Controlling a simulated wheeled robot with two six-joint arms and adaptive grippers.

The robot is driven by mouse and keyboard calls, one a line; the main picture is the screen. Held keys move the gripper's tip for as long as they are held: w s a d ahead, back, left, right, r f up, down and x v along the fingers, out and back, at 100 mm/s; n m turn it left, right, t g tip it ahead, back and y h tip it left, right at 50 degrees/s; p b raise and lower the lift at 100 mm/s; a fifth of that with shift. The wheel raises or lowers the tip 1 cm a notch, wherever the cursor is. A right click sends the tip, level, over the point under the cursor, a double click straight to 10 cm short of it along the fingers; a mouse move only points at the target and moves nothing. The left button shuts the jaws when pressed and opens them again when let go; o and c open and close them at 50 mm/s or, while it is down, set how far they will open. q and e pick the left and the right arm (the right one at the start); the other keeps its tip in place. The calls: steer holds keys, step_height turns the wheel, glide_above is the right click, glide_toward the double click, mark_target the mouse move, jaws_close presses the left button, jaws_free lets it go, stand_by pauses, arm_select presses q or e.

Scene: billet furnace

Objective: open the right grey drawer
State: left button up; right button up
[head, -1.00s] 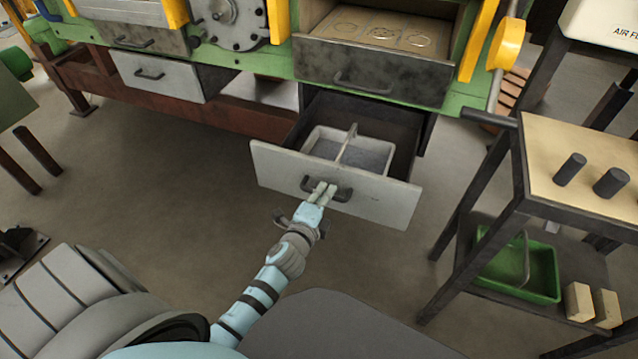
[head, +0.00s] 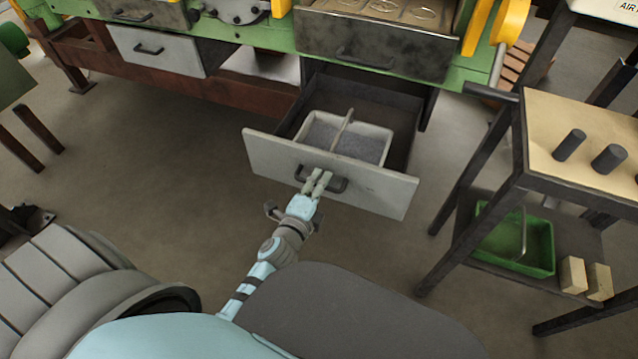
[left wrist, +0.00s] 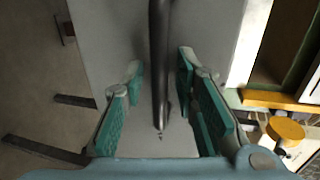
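The right grey drawer (head: 375,190) is pulled well out from under the green bench in the head view. A light tray (head: 388,142) with a divider bar and grey contents shows inside it. My left gripper (head: 316,181) is at the dark drawer handle (head: 335,184), its fingers slightly parted. In the left wrist view, the handle bar (left wrist: 159,70) runs between the parted fingers (left wrist: 160,75), with a gap visible on both sides. My right gripper is in neither view.
A closed-looking left grey drawer (head: 165,52) sits farther left. A dark upper drawer (head: 370,45) with moulds is above. A metal-legged table (head: 575,195) with a green bin (head: 520,245) below stands close on the right.

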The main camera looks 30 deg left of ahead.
arm_select(q)
steer(key=v, duration=1.2)
